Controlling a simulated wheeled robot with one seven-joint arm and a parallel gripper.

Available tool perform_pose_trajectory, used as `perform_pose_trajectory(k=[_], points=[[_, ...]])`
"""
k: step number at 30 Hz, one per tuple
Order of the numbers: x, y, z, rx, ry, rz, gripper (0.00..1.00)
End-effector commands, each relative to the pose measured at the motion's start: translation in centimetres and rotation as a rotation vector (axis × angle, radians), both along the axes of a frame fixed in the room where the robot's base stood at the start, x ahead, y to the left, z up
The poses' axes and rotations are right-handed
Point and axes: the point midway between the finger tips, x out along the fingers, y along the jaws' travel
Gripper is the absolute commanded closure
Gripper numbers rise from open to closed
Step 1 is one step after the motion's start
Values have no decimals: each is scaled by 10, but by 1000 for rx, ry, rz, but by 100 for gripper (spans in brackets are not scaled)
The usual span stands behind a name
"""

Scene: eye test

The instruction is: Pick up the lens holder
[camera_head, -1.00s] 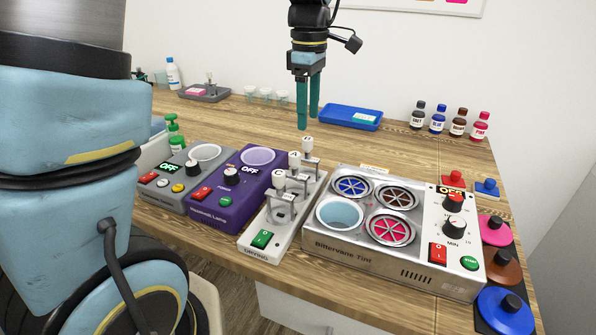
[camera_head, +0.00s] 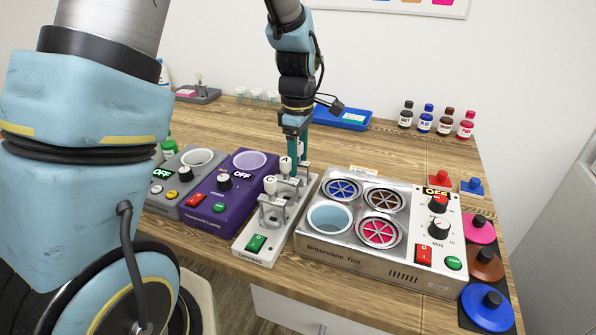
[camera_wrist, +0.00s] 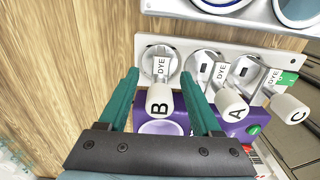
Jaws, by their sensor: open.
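Several lens holders with white lettered knobs stand in a row on the light grey drying rack. In the wrist view, the holder marked B (camera_wrist: 158,100) lies between the two teal fingers of my gripper (camera_wrist: 160,76), with clear gaps on both sides. Holders A (camera_wrist: 231,103) and C (camera_wrist: 289,108) stand to its right. In the head view, my gripper (camera_head: 298,158) is low at the back end of the rack (camera_head: 246,247), by the rearmost knob (camera_head: 286,165), and partly hides it. My gripper is open and holds nothing.
The purple lamp unit (camera_head: 213,212) stands close to the left of the rack, and the tint machine (camera_head: 345,252) close to its right. A blue tray (camera_head: 341,118) lies behind on the wooden table. Several bottles (camera_head: 425,119) stand at the back right. Bare wood lies behind the rack.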

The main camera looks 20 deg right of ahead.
Motion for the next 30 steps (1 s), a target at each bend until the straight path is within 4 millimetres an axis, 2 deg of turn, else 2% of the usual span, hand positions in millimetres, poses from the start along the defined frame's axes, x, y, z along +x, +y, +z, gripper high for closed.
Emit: perform_pose_trajectory(k=[4,21,30], points=[[0,0,0,0,0,0,34],[0,0,0,0,0,0,99],[0,0,1,-1,-1,0,100]])
